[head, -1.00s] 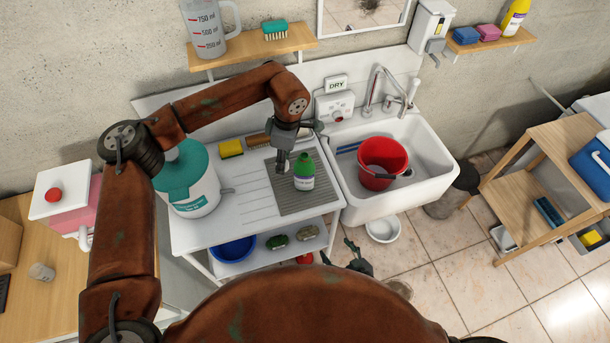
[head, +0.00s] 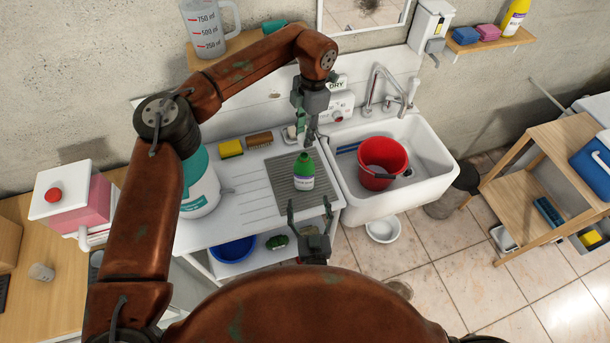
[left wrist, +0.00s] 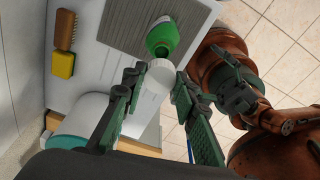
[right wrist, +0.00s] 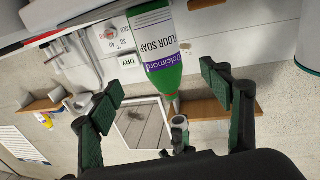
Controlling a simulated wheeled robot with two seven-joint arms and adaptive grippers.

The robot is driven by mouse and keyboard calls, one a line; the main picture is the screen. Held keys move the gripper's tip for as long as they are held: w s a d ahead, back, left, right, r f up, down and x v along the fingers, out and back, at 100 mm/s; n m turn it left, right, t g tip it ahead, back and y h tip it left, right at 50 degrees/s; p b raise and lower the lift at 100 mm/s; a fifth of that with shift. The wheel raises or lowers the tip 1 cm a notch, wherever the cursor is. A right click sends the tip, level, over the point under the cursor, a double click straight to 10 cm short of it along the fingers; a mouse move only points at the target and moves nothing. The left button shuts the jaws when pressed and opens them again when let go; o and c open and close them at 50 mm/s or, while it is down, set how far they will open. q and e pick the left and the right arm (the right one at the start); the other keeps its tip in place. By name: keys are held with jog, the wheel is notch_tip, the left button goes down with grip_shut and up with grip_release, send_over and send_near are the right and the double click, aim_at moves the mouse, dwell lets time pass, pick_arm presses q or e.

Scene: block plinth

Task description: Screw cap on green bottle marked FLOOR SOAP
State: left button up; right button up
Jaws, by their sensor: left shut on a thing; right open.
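The green bottle (head: 304,172) marked FLOOR SOAP stands upright on the grey ribbed mat (head: 287,199) beside the sink. Its open neck (left wrist: 162,50) shows in the left wrist view. Its label reads clearly in the right wrist view (right wrist: 155,38). My left gripper (head: 308,132) is above and behind the bottle, shut on a white cap (left wrist: 156,78), apart from the neck. The cap is hard to make out in the head view. My right gripper (head: 308,206) is open and empty in front of the bottle, fingers pointing toward it.
The sink (head: 421,151) with a red bucket (head: 382,165) lies to the right. A white tub (head: 199,190) with a teal lid stands left on the counter. A yellow sponge (head: 231,148) and a brush (head: 259,139) lie at the back.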

aim_at(305, 180)
jog(key=shift+a+f, duration=0.1)
jog(key=shift+f, duration=0.05)
jog(key=w, duration=0.8)
jog(key=w+a, duration=0.1)
jog(key=w, duration=0.3)
jog(key=shift+a, duration=0.1)
jog(key=shift+c, duration=0.4)
jog(key=c, duration=1.7)
